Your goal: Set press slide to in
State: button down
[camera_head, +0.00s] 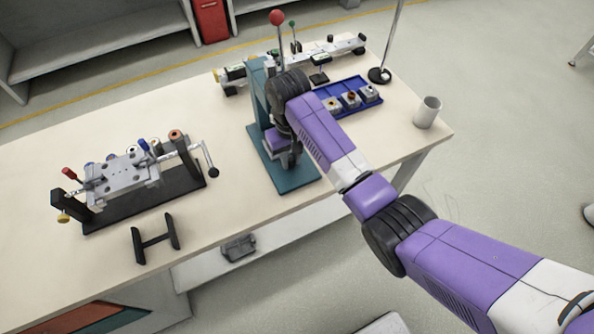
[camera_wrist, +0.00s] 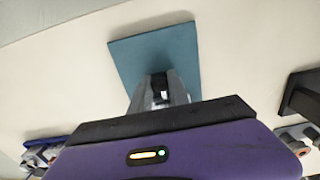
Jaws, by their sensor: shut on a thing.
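The teal press (camera_head: 283,180) stands near the middle of the table, with a flat base plate and an upright column (camera_head: 261,105). Its lever, topped by a red ball (camera_head: 277,17), rises above my wrist. My gripper (camera_head: 289,158) is low in front of the column, over the base plate, and my arm covers much of the press. In the wrist view, my gripper (camera_wrist: 160,88) is shut on a small dark part between its grey fingers, apparently the press slide (camera_wrist: 160,84). The press base plate (camera_wrist: 135,55) shows beyond it. How far the slide sits in is hidden.
A grey fixture (camera_head: 120,180) on a black base stands at the left, with a black stand (camera_head: 155,240) before it. Behind my arm are a blue tray (camera_head: 330,92) with several small parts and a long rail device (camera_head: 330,50).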

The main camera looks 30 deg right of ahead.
jog(key=shift+w+f, duration=0.1)
jog(key=shift+w, duration=0.85)
jog(key=c, duration=1.2)
grip_release()
jog(key=shift+w, duration=0.1)
jog(key=shift+c, duration=0.2)
jog(key=shift+s, duration=0.2)
